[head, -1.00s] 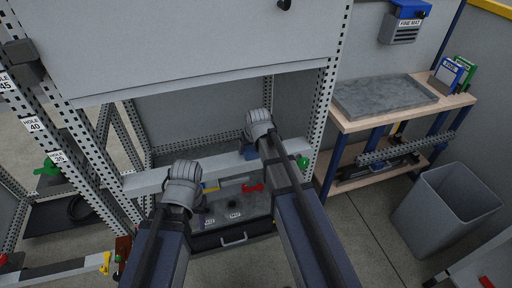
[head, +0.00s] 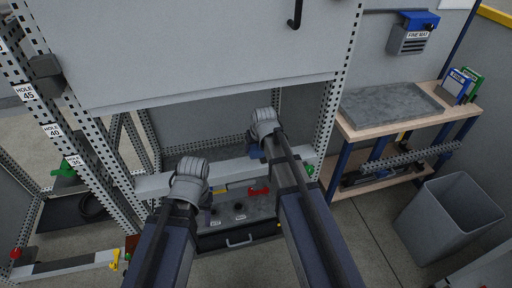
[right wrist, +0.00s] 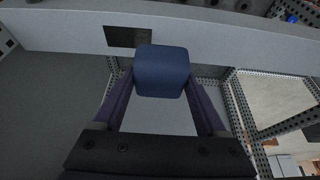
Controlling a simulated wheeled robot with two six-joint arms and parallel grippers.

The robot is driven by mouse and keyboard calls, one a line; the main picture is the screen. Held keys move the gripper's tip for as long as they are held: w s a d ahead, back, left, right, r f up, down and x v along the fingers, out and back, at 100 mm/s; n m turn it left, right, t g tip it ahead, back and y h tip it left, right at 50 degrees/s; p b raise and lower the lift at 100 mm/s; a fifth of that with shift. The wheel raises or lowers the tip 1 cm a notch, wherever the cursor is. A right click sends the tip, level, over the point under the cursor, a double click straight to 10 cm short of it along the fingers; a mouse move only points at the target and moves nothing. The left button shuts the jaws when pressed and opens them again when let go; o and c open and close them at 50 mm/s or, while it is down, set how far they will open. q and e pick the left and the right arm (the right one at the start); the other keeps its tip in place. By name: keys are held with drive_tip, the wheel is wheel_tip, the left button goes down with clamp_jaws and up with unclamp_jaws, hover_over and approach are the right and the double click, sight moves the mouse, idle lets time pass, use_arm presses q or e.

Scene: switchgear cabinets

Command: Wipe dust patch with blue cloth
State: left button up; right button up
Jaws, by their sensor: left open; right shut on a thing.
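The blue cloth (right wrist: 160,70) is a compact block in the right wrist view. My right gripper (right wrist: 160,78) is shut on it, one finger on each side. A dark dust patch (right wrist: 127,37) lies on the light grey beam (right wrist: 60,30), just beyond and left of the cloth. Whether the cloth touches the beam is unclear. In the head view, a bit of blue cloth (head: 253,151) shows by the beam (head: 225,170), beneath my right wrist. The patch is not discernible there. My left gripper (head: 190,187) is near the beam's left part; its fingers are mostly hidden.
A perforated cabinet frame (head: 335,110) and a large grey panel (head: 200,50) enclose the work area. A drawer unit (head: 238,238) sits below the beam. A workbench (head: 390,105) and a grey bin (head: 452,215) stand on the right. The floor before the bin is clear.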

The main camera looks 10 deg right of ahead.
use_arm(q)
drive_tip(key=shift+r, duration=0.65)
use_arm(e)
drive_tip(key=shift+r, duration=0.6)
wheel_tip(320, 180, up, 3)
drive_tip(key=p, duration=0.3)
drive_tip(key=shift+r+p, duration=0.1)
drive_tip(key=shift+p, duration=0.2)
use_arm(q)
wheel_tip(320, 180, up, 3)
drive_tip(key=shift+f, duration=0.1)
